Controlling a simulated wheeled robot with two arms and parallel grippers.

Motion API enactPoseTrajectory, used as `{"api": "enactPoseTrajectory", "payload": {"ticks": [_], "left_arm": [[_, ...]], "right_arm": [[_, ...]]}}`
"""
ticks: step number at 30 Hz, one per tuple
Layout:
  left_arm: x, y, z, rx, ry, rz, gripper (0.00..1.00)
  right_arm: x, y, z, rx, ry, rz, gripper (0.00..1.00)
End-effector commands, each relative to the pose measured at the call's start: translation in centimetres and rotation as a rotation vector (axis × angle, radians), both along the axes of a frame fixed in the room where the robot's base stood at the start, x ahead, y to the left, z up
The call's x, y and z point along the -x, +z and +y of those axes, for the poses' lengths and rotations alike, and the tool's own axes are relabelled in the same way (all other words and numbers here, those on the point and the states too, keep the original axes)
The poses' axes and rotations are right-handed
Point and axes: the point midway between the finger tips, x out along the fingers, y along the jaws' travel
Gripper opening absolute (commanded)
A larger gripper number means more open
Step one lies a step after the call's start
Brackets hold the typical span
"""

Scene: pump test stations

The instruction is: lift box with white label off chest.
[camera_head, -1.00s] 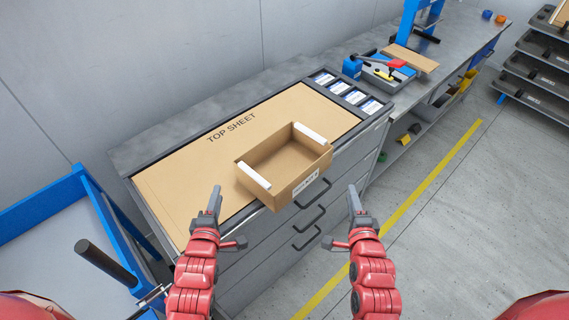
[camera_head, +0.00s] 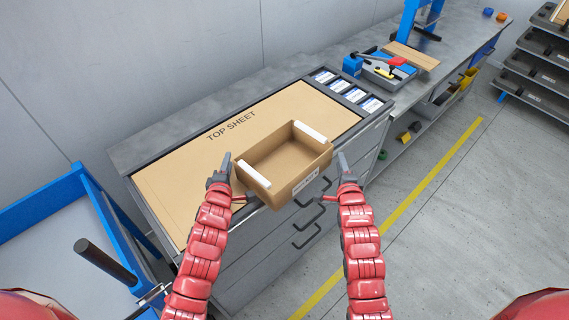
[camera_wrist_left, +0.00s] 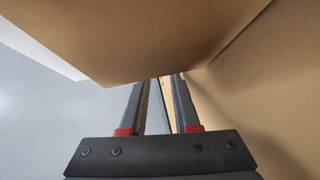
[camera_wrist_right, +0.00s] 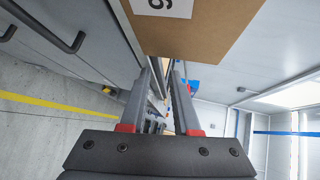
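The open cardboard box (camera_head: 284,160) with a white label (camera_head: 305,184) on its front sits on the chest top (camera_head: 185,195), partly over its front edge. It has white strips on two opposite rims. My left gripper (camera_head: 224,170) is beside the box's left end, and my right gripper (camera_head: 342,166) is beside its right end. In the left wrist view the fingers (camera_wrist_left: 158,100) stand apart beneath the brown box wall (camera_wrist_left: 150,40). In the right wrist view the fingers (camera_wrist_right: 159,95) also stand apart, with the box and a white label (camera_wrist_right: 162,6) above them. Neither gripper visibly clamps the box.
The chest has drawers with dark handles (camera_head: 307,238). A brown "TOP SHEET" panel (camera_head: 232,125) lies behind the box. Labelled bins (camera_head: 350,92) and a bench with tools are to the right. A blue-framed cart (camera_head: 60,210) stands at left.

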Motion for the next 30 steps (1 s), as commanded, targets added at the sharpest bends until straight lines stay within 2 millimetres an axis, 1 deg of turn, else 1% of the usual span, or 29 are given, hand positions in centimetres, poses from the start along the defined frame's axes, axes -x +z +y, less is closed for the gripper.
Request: {"api": "enactPoseTrajectory", "payload": {"ticks": [1,4,14,30], "left_arm": [[0.1,0.0,-0.5,0.0,-0.002,0.001,0.3],[0.1,-0.1,-0.9,0.0,-0.001,0.002,0.3],[0.1,0.0,-0.9,0.0,0.0,0.001,0.3],[0.1,-0.1,-1.7,0.0,-0.002,0.0,0.3]], "right_arm": [[0.1,0.0,0.5,0.0,0.002,0.0,0.3],[0.1,0.0,0.8,0.001,0.001,-0.001,0.3],[0.1,0.1,0.9,0.0,0.0,-0.001,0.3],[0.1,0.0,1.8,-0.003,0.002,-0.002,0.3]]}}
